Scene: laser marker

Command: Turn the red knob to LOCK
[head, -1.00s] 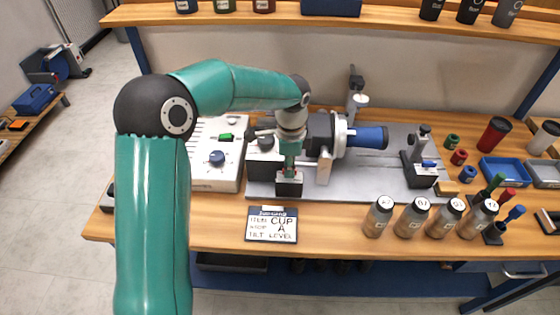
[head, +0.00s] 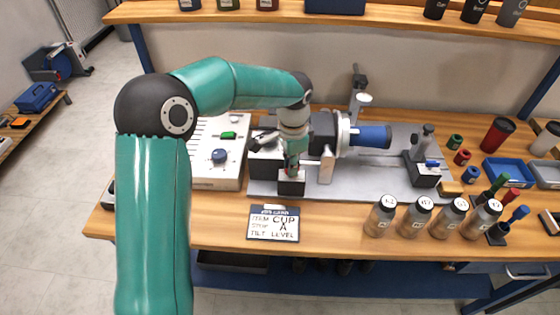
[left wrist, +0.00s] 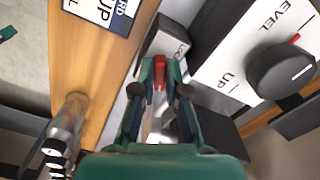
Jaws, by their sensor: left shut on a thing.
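The red knob (left wrist: 160,70) shows between the fingertips of my left gripper (left wrist: 160,75) in the left wrist view. The gripper is shut on it. In the head view the left gripper (head: 291,165) points down at a small dark block with a pale top (head: 291,184), at the front edge of the grey base plate. A little red shows at the fingertips there. The lettering on the block is partly visible in the left wrist view (left wrist: 181,47), but the fingers hide much of it. My right gripper is not in view.
A black knob (left wrist: 283,70) with LEVEL and UP marks sits close beside the gripper. A blue cup (head: 370,136) is held in the chuck behind. Several bottles (head: 415,217) stand right of the block. A job card (head: 273,223) lies in front.

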